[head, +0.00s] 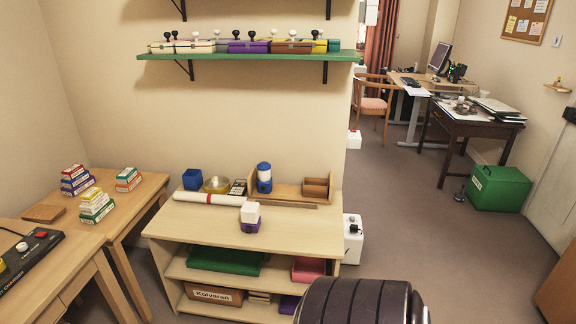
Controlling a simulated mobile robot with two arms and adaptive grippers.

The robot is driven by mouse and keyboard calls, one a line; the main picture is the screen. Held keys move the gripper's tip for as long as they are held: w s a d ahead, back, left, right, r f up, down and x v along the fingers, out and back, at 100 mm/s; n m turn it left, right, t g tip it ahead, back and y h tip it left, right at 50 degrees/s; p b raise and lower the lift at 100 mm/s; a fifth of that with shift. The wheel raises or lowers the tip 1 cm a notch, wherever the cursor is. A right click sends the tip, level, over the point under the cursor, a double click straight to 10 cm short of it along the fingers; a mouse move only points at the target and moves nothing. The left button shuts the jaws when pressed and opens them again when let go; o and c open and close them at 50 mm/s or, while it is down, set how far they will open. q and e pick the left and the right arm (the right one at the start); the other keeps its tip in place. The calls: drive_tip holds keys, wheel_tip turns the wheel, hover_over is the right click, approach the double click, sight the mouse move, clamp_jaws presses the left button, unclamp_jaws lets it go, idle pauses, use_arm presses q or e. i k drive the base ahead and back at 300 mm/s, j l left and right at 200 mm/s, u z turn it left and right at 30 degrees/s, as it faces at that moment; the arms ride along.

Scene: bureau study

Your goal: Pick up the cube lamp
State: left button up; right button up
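What looks like the cube lamp (250,211), a white cube on a purple base, stands upright near the front edge of the low wooden shelf unit's top (290,222). Nothing touches it from the front, and it is fully visible. Neither of my grippers shows in the head view.
Behind the lamp are a rolled white paper (208,198), a blue cube (192,179), a brass bowl (217,185), a blue-and-white canister (264,177) and a wooden organizer (316,187). A green wall shelf (250,56) hangs above. Open floor (420,220) lies right.

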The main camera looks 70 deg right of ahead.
sight(250, 211)
drive_tip(key=z, duration=1.8)
drive_tip(key=j+z, duration=0.1)
drive_tip(key=i+j, duration=0.05)
